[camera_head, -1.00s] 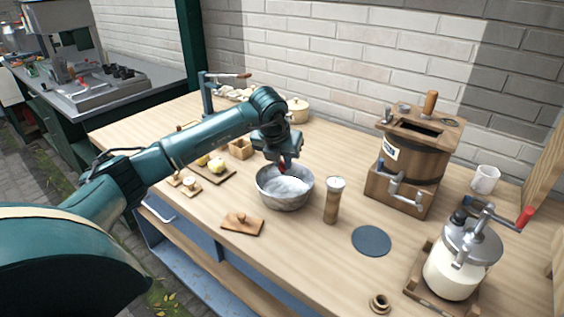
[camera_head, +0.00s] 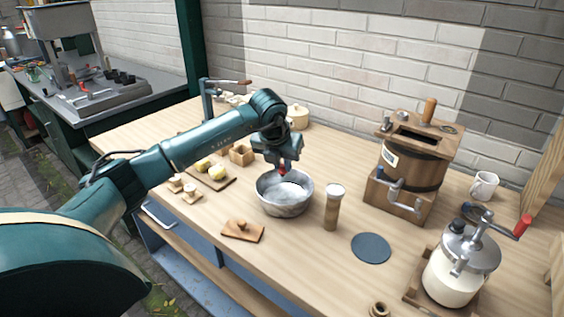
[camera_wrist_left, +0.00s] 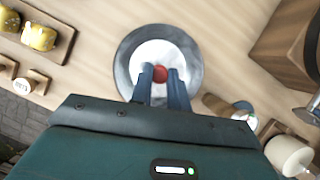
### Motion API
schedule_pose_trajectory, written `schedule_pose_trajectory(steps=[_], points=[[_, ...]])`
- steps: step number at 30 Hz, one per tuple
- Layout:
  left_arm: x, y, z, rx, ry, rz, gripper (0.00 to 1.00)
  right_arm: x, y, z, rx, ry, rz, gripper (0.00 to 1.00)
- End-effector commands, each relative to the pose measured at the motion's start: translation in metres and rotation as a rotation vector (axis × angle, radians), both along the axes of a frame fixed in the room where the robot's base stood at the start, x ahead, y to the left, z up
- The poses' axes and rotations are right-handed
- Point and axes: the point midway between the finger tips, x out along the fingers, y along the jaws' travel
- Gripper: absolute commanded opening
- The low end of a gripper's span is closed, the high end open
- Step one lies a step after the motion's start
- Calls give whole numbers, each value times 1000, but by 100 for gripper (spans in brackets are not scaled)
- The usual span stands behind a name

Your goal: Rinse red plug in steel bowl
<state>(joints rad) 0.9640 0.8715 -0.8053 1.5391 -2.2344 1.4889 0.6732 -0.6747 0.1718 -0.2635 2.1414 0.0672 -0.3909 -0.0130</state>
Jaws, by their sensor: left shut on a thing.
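The steel bowl (camera_head: 284,205) stands on the wooden table and holds something pale, perhaps water. It also shows in the left wrist view (camera_wrist_left: 128,64). My left gripper (camera_head: 283,167) points down over the bowl's back part. It is shut on the red plug (camera_head: 282,172), which shows red between the two fingertips in the left wrist view (camera_wrist_left: 160,73). The plug appears at or just above the bowl's rim level; its exact height over the contents is hard to tell. My right gripper is not in view.
A wooden shaker (camera_head: 333,208) stands close right of the bowl. A small wooden board (camera_head: 243,231) lies in front, and a tray with yellow pieces (camera_head: 218,182) is to the left.

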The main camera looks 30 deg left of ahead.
Motion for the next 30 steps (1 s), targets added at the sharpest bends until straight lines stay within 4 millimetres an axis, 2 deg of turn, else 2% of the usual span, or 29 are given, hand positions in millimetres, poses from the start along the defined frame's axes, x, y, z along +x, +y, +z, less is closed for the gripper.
schedule_pose_trajectory(steps=[5, 16, 30], points=[[0, 0, 5, 0, -1, 0, 0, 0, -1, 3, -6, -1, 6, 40], [0, 0, 39, 0, -1, 0, 0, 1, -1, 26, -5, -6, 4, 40], [0, 0, 41, 0, 0, 0, 0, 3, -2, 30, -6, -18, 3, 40]])
